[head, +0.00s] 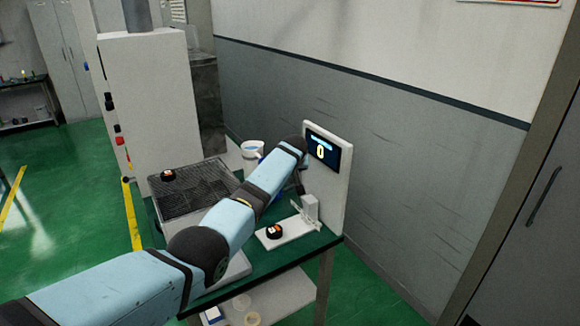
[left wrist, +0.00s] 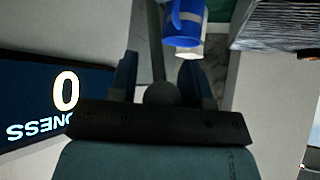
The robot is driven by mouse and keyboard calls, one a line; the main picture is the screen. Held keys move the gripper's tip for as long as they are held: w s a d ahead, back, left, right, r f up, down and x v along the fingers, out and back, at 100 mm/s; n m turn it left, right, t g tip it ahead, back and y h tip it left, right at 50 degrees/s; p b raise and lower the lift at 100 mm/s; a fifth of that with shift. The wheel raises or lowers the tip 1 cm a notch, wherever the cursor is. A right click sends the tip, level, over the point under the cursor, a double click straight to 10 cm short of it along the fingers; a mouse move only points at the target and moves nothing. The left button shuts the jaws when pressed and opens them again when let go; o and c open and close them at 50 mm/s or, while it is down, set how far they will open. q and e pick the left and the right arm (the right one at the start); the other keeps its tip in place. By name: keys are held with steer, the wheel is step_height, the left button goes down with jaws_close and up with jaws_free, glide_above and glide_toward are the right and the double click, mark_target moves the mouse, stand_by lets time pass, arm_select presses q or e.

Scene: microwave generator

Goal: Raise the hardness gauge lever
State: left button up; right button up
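The hardness gauge (head: 339,190) is a white upright panel with a dark display (head: 323,150) reading 0. Its display (left wrist: 52,95) appears upside down at the left of the left wrist view. A lever with a dark rod and round knob (left wrist: 161,94) shows there between the fingers of my left gripper (left wrist: 160,72). The fingers are apart, one on each side of the lever; I cannot tell whether either touches it. In the head view my arm hides the lever and most of the gripper. My right gripper is not in view.
A black puck (head: 275,231) with an orange-white top lies on the gauge's white base (head: 292,236). Another puck (head: 168,175) lies on a dark grate (head: 195,190). A blue-white container (head: 252,148) stands behind my arm. The wall is close behind the green table.

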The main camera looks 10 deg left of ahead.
arm_select(q)
steer(key=shift+o, duration=0.9)
steer(key=shift+w+d, duration=0.1)
steer(key=shift+r, duration=0.15)
steer(key=shift+s+r, duration=0.2)
steer(key=shift+s, duration=0.1)
steer(key=v, duration=1.3)
steer(key=shift+b, duration=0.4)
steer(key=shift+d+f, duration=0.1)
